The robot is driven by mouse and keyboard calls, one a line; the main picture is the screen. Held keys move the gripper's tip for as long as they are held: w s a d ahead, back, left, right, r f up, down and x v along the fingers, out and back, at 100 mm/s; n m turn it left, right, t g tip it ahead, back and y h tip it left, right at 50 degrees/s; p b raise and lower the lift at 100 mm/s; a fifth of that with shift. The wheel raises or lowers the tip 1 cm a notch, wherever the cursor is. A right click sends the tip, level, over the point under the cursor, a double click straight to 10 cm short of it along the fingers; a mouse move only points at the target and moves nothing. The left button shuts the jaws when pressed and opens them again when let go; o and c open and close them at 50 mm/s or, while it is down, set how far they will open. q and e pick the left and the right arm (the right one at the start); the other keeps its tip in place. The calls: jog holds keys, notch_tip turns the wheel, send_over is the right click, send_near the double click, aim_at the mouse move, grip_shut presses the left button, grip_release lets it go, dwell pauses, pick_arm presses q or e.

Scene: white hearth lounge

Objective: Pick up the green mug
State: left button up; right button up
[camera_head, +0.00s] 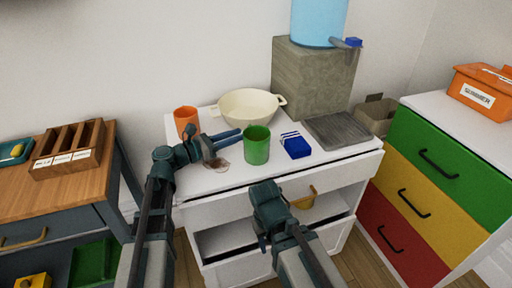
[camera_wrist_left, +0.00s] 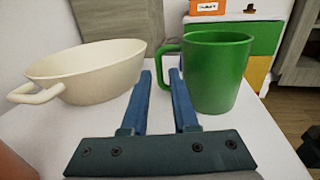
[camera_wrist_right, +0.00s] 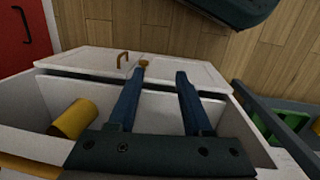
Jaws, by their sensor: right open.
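The green mug (camera_head: 257,146) stands upright on the white cabinet top. It also shows in the left wrist view (camera_wrist_left: 218,75), with its handle on the left side. My left gripper (camera_head: 231,137) is just left of the mug, fingers pointing toward its handle side. In the left wrist view its fingers (camera_wrist_left: 160,75) are apart with nothing held; the right fingertip overlaps the handle, and I cannot tell if they touch. My right gripper (camera_wrist_right: 158,75) is open and empty above the cabinet's open drawer.
An orange mug (camera_head: 186,120) and a cream two-handled pot (camera_head: 248,105) stand behind the left gripper. A blue block (camera_head: 297,147) is right of the mug. A yellow object (camera_wrist_right: 73,120) lies in the open drawer (camera_head: 228,237).

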aim_at(249, 132)
pick_arm(q)
jog(key=x, duration=0.5)
jog(key=shift+w+f, duration=0.1)
jog(key=shift+f, duration=0.1)
jog(key=shift+c, duration=0.3)
grip_shut()
dwell(0.9)
